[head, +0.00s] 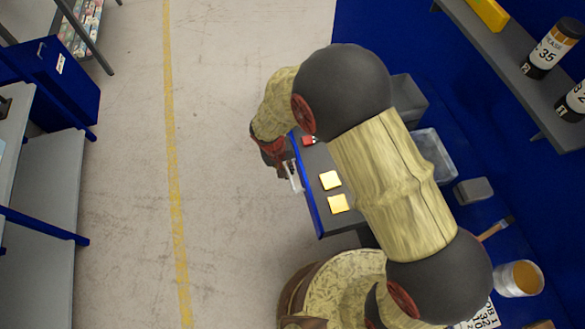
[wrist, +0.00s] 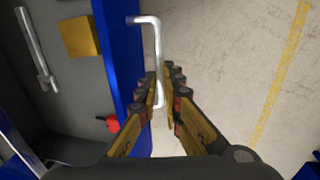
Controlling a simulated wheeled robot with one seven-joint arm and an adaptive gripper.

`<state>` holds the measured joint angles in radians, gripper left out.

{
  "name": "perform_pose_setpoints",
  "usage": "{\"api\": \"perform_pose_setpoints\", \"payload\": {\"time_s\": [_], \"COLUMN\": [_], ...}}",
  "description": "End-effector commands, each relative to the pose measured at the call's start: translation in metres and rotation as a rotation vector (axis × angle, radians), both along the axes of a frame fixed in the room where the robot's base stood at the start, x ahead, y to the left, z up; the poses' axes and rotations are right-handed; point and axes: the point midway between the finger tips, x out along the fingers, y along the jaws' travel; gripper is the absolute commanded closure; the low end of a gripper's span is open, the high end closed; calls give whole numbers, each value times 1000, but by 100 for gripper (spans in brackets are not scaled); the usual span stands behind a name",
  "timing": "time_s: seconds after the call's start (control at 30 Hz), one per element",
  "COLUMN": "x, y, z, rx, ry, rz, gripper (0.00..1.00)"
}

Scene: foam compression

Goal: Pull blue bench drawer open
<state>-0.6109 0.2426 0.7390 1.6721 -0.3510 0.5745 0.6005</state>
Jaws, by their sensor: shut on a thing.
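The blue bench drawer (head: 314,205) stands out from the bench, and its grey inside shows in the head view. Its blue front (wrist: 121,55) runs up the left of the wrist view. The pale metal bar handle (wrist: 157,45) sticks out from that front; it also shows in the head view (head: 297,184). My gripper (wrist: 166,84) is shut on the handle near one end, with a finger on each side. In the head view my gripper (head: 287,166) is at the drawer front, partly hidden by my wrist.
The drawer holds yellow blocks (head: 338,204), a red item (wrist: 112,123) and a metal bar (wrist: 38,50). Open floor (head: 230,220) lies left of the drawer. A clear bin (head: 432,155) and a grey box (head: 473,190) stand at the right. A shelf (head: 510,60) holds labelled canisters.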

Motion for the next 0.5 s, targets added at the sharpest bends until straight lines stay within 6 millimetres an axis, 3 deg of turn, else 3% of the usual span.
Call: {"api": "perform_pose_setpoints", "payload": {"time_s": [0.27, 0.3, 0.5], "x": [0, 0, 0], "y": [0, 0, 0], "z": [-1, -1, 0], "rx": [0, 0, 0], "ry": [1, 1, 0], "rz": [0, 0, 0], "gripper": [100, 91, 80]}}
